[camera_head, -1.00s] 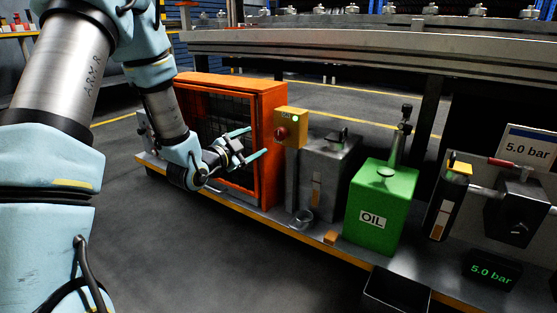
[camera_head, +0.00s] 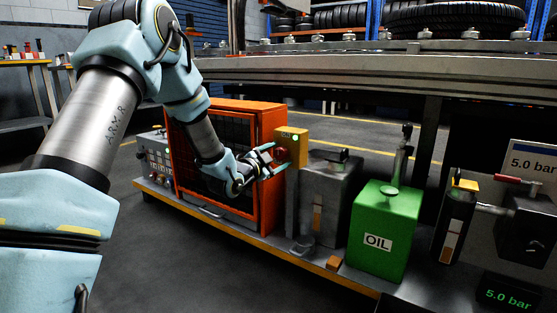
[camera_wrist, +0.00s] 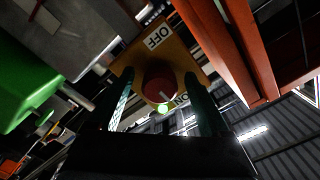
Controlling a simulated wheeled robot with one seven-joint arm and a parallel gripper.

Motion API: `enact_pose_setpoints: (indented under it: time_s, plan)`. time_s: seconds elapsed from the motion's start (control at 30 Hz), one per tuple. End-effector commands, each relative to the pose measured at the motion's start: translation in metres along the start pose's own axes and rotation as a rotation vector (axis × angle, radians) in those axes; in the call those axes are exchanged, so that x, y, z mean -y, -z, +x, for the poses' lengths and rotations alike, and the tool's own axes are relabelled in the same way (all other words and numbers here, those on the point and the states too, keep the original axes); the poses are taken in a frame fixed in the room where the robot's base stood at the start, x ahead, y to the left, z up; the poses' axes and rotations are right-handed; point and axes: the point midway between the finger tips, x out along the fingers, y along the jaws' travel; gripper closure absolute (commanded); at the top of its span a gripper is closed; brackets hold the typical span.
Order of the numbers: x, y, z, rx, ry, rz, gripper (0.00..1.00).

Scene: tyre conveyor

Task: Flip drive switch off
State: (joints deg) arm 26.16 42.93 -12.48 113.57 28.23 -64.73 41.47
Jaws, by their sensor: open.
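The drive switch is a red rotary knob (camera_wrist: 158,82) on a yellow box (camera_head: 293,148) with a lit green lamp. In the wrist view the panel carries an OFF label (camera_wrist: 158,37) and an ON label (camera_wrist: 182,98), and the lamp (camera_wrist: 163,107) glows green near ON. A white mark on the knob points toward the ON side. My gripper (camera_head: 270,158) is open in front of the box. In the wrist view its two fingers stand on either side of the knob, and I cannot tell whether they touch it. In the head view the gripper partly hides the knob.
An orange caged frame (camera_head: 270,195) stands left of the box, close to my arm. A grey tank (camera_head: 325,205) and a green OIL can (camera_head: 383,230) stand to the right. A long conveyor rail (camera_head: 400,68) runs above and behind.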

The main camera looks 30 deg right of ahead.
Motion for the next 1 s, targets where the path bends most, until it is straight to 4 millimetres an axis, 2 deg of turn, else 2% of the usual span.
enact_pose_setpoints:
  time_s: [0.3, 1.0]
  plan:
    - [-0.0001, 0.0002, 0.0022, 0.001, -0.001, -0.001, 0.20]
    - [-0.0001, 0.0002, 0.0019, 0.001, -0.001, -0.001, 0.99]
